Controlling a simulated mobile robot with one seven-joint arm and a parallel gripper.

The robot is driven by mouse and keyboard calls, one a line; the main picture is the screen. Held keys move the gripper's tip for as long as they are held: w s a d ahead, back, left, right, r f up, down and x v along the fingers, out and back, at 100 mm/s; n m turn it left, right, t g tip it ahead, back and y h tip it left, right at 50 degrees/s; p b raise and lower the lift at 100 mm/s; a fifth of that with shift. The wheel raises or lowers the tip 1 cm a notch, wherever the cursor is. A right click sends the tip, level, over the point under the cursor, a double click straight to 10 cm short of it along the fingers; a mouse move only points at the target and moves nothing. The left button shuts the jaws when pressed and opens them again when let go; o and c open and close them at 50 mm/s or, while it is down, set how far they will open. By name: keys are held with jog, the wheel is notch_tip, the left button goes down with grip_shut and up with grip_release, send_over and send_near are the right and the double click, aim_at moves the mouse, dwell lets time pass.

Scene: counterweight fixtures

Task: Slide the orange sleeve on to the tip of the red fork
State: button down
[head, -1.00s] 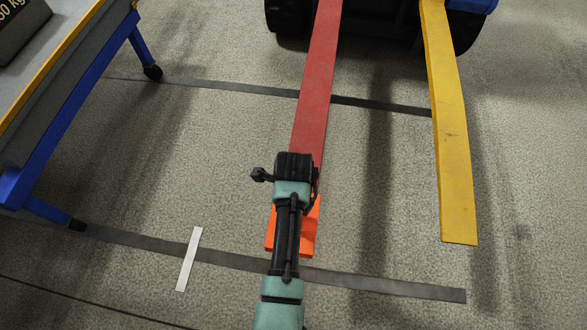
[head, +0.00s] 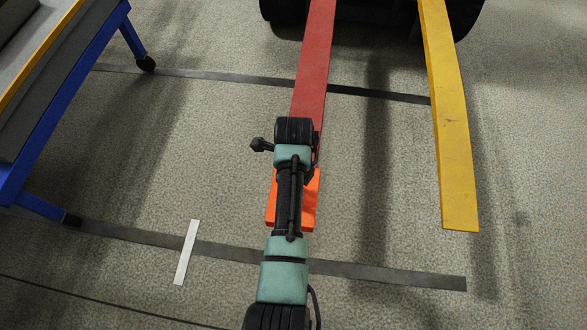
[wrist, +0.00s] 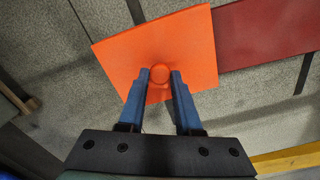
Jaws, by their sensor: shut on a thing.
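The orange sleeve (wrist: 120,62) is a flat, bright block with a round orange knob on its face. My gripper (wrist: 160,77) is shut on that knob, one blue finger on each side. In the head view the sleeve (head: 310,205) shows beside and below my arm, which hides my gripper there. The red fork (head: 314,70) runs down from the top toward the sleeve. In the wrist view the red fork (wrist: 265,32) meets the sleeve's right edge, roughly in line with it. The fork's tip is hidden, so how far it sits inside the sleeve cannot be told.
A yellow fork (head: 450,130) runs parallel on the right. Both forks come from a dark wheeled machine (head: 375,20) at the top. A blue-framed table (head: 60,110) stands at the left. Dark tape lines (head: 380,275) and a white strip (head: 186,253) mark the otherwise open floor.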

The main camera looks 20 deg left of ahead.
jog(key=shift+w, duration=0.15)
jog(key=shift+w+a+b, duration=0.25)
jog(key=shift+w+b, duration=0.35)
jog(key=shift+w, duration=0.1)
jog(key=shift+w+a+b, duration=0.2)
jog(key=shift+w+b, duration=0.4)
jog(key=shift+w, duration=0.1)
jog(key=c, duration=1)
grip_release()
jog(key=shift+w, duration=0.15)
jog(key=shift+c, duration=0.2)
jog(key=o, duration=0.5)
jog(key=shift+r, duration=0.1)
notch_tip(320, 180, up, 13)
jog(key=p, duration=0.4)
